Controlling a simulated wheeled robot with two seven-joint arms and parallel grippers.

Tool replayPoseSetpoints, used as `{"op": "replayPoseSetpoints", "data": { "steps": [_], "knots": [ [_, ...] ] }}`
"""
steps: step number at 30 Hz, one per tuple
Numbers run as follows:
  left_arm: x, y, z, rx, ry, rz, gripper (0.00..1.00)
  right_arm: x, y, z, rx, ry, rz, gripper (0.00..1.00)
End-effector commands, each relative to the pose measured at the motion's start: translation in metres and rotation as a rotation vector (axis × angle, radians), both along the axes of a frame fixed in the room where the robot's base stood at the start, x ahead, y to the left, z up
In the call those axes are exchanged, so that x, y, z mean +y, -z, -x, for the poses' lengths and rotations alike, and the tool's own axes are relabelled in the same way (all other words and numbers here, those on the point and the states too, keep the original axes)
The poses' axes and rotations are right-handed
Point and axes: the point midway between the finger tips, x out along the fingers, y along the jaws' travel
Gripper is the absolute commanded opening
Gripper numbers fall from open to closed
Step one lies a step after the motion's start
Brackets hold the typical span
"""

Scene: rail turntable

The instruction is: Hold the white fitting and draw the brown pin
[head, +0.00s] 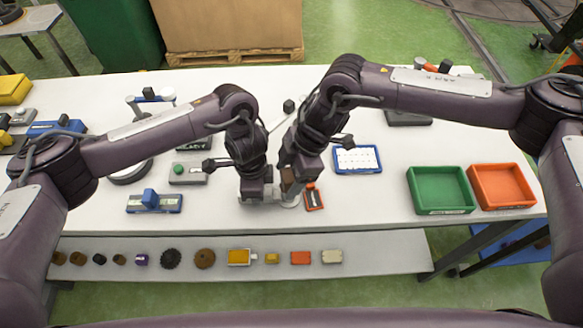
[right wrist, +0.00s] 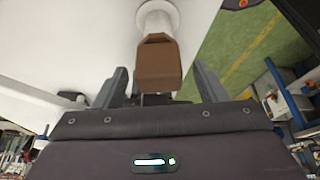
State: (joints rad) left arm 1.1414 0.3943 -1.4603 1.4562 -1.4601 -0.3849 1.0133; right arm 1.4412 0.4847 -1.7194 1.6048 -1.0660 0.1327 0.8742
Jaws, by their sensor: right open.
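The brown pin (right wrist: 158,66) stands out of the white fitting (right wrist: 156,18) in the right wrist view. My right gripper (right wrist: 162,84) is open, with one finger on each side of the pin and gaps showing between them. In the head view the pin (head: 287,176) is partly hidden by my right gripper (head: 294,180), and the fitting (head: 291,201) shows low between my two grippers. My left gripper (head: 264,196) is low over the table beside the fitting. Its fingertips are too small and covered to tell whether they grip the fitting.
A red-and-black device (head: 314,197) lies just right of the fitting. A blue-framed white tray (head: 357,160), a green bin (head: 440,190) and an orange bin (head: 502,186) are further right. A blue-topped fixture (head: 153,202) and green-button box (head: 188,174) are left. Small parts line the lower shelf (head: 385,248).

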Motion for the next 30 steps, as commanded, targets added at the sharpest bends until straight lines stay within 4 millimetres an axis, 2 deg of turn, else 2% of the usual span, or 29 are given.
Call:
{"op": "replayPoseSetpoints", "data": {
  "steps": [5, 17, 18, 24, 25, 26, 30],
  "knots": [
    [0.0003, 0.0011, 0.0007, 0.002, 0.0, -0.001, 0.0, 0.0001, 0.0002, -0.0001, 0.0, 0.0, 0.0, 0.65],
    [0.0002, 0.0012, 0.0008, 0.002, 0.0, -0.001, 0.0, -0.0001, -0.0002, -0.0001, 0.0, 0.0, 0.0, 0.14],
    [0.0002, 0.0012, 0.0008, 0.002, 0.0, -0.001, 0.0, -0.0001, -0.0002, -0.0001, -0.001, 0.0, 0.0, 0.39],
    [0.0002, 0.0012, 0.0008, 0.002, 0.0, -0.001, 0.0, -0.0001, -0.0003, -0.0002, -0.001, 0.0, -0.001, 0.13],
    [0.0002, 0.0012, 0.0008, 0.002, 0.0, -0.001, 0.0, 0.0002, -0.0008, -0.0005, -0.001, 0.0, -0.001, 0.13],
    [0.0002, 0.0012, 0.0008, 0.002, 0.0, -0.001, 0.0, 0.0003, -0.0009, -0.0004, -0.002, 0.001, -0.001, 0.08],
    [0.0002, 0.0012, 0.0008, 0.002, 0.0, -0.001, 0.0, 0.0002, -0.0018, -0.0005, -0.002, 0.001, -0.001, 0.08]
  ]
}}
